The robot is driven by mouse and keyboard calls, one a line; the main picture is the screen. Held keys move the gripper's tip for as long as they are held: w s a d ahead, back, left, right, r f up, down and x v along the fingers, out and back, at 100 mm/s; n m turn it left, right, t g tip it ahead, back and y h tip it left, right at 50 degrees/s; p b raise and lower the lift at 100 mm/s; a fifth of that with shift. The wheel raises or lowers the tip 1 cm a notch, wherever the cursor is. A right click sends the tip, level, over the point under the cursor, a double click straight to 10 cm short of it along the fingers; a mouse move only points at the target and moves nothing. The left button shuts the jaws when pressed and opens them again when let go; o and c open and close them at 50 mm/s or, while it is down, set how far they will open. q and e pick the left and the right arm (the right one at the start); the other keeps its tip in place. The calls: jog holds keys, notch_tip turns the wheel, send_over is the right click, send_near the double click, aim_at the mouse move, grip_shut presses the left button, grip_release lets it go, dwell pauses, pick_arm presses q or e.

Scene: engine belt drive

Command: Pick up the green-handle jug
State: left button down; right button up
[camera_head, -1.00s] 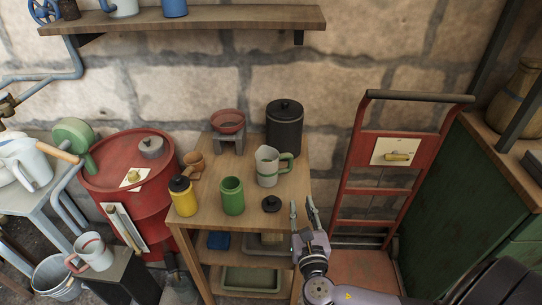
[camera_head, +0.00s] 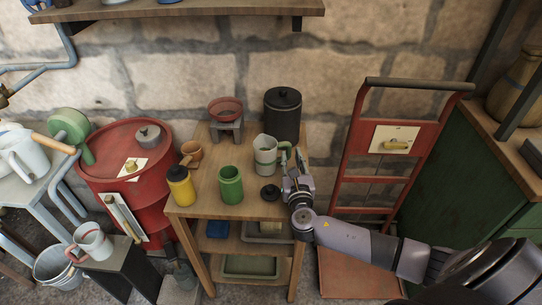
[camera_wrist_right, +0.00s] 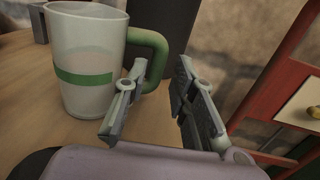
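The green-handle jug is a pale grey-white jug (camera_head: 264,158) with a green band and a green handle, upright on the wooden table. In the right wrist view the jug (camera_wrist_right: 85,50) stands at left, its handle (camera_wrist_right: 160,50) facing my gripper. My right gripper (camera_head: 293,164) is at the table's right edge, beside the handle. In the wrist view its fingers (camera_wrist_right: 160,72) are apart, one on each side of the handle's lower part, with a visible gap on the right. Contact on the left finger cannot be told. My left gripper is not in view.
A black lidded canister (camera_head: 283,115) stands behind the jug. A dark round lid (camera_head: 270,193) lies in front, close to my gripper. A green cup (camera_head: 230,184) and yellow bottle (camera_head: 181,187) stand to the left. A red hand truck (camera_head: 377,183) is at right.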

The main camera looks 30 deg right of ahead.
aim_at(289, 152)
jog(key=x, duration=0.4)
jog(key=shift+w+f, duration=0.15)
jog(key=shift+w, duration=0.05)
jog(key=shift+c, duration=0.3)
grip_shut()
